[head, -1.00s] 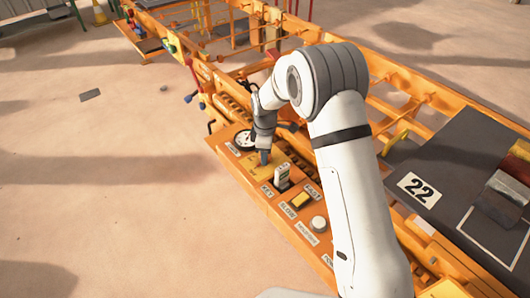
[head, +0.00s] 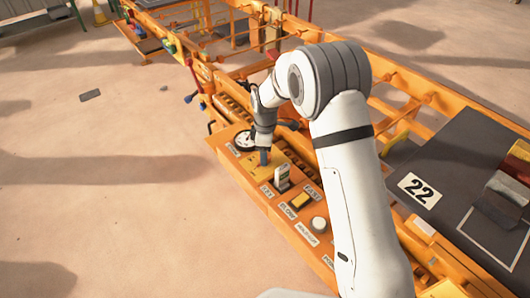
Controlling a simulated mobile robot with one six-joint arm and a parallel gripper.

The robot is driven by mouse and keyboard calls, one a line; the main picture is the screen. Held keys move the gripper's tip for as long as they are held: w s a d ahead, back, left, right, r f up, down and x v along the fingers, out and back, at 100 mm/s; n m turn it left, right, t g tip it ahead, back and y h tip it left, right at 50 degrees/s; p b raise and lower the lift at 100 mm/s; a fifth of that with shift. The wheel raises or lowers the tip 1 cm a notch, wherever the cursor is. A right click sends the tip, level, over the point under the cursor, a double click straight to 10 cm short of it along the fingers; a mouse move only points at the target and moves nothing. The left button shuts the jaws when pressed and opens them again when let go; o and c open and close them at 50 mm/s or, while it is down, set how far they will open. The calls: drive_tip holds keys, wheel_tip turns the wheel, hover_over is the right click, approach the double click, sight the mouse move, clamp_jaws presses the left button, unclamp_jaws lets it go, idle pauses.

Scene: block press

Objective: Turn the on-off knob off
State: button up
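The orange control panel (head: 238,168) runs along the near-left edge of the machine. My gripper (head: 264,158) points down over the panel's upper part, at a yellow plate (head: 262,172) between the round gauge and the key switch. The on-off knob cannot be clearly made out; a small part at the fingertips may be it, but the gripper covers this spot. I cannot tell whether the fingers are open or shut, or touching anything.
A white round gauge (head: 244,141) is beside the gripper. Down the panel are a key switch (head: 282,178), a yellow slow-fast switch (head: 299,201) and a white button (head: 318,224). Coloured levers (head: 195,85) stand farther back.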

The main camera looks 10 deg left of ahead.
wheel_tip(320, 180, up, 7)
drive_tip(key=shift+f, duration=0.15)
idle(0.4)
drive_tip(key=shift+d+r+p, duration=0.1)
drive_tip(key=shift+r+p, duration=0.1)
drive_tip(key=shift+p, duration=0.1)
drive_tip(key=s+d+r+m+t+p, duration=0.1)
drive_tip(key=s+d+r+m+p, duration=0.1)
drive_tip(key=s+d+r+m, duration=0.5)
drive_tip(key=s+d+r+m+p, duration=0.2)
drive_tip(key=s+d+r+p, duration=0.1)
drive_tip(key=d+r, duration=0.75)
drive_tip(key=s+d+r+m+p, duration=0.2)
drive_tip(key=s+d+m, duration=0.3)
drive_tip(key=s, duration=0.3)
drive_tip(key=s+d+r+m+t+p, duration=0.1)
drive_tip(key=s+d+r+m, duration=0.3)
drive_tip(key=s, duration=0.5)
drive_tip(key=shift+s+d+r+m+t+p, duration=0.3)
drive_tip(key=shift+d+m+p, duration=0.1)
drive_tip(key=shift+p, duration=0.1)
